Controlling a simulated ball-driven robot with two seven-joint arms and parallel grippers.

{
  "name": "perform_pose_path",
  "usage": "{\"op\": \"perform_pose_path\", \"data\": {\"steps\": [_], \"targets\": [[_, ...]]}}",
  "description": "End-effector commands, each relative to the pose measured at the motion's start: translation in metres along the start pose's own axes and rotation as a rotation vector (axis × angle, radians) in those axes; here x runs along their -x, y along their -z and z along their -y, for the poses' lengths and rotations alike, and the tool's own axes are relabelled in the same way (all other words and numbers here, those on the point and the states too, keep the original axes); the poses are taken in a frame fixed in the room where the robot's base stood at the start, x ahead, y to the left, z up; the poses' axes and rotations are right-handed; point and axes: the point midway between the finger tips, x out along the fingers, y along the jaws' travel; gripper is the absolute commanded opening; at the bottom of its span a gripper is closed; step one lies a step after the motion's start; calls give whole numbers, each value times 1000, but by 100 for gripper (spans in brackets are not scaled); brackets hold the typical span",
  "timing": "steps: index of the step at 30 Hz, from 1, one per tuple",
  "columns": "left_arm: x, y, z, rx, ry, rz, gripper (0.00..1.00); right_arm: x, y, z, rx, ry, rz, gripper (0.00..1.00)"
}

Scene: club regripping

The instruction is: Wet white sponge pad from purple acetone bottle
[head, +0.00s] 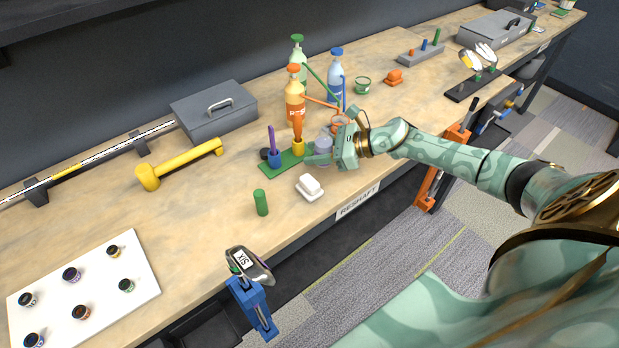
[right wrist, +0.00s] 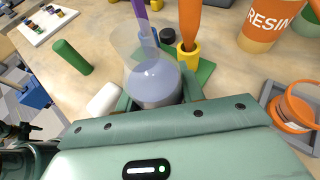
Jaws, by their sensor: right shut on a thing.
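The translucent purple acetone bottle (head: 324,143) is between the fingers of my right gripper (head: 318,152), which is shut on it. In the right wrist view the bottle (right wrist: 154,82) stands up between the fingers (right wrist: 158,96). I cannot tell whether its base touches the bench. The white sponge pad (head: 310,184) lies on a small white base near the bench's front edge, in front of the gripper and lower in the head view. The pad (right wrist: 104,98) also shows left of the bottle in the right wrist view, partly hidden by my gripper. My left gripper is not in view.
A green mat (head: 270,168) holds blue and yellow cups with purple and orange tools beside the bottle. An orange resin bottle (head: 294,100) stands behind. A green cylinder (head: 261,202) stands left of the pad. A blue vise (head: 253,305) holds a club head at the front edge.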

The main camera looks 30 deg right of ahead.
Motion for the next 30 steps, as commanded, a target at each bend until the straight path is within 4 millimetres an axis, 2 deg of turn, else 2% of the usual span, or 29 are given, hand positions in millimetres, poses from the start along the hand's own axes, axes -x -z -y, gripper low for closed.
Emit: {"op": "perform_pose_path", "data": {"steps": [30], "targets": [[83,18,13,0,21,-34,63,4,-19,-15,438,183,-126,14]]}}
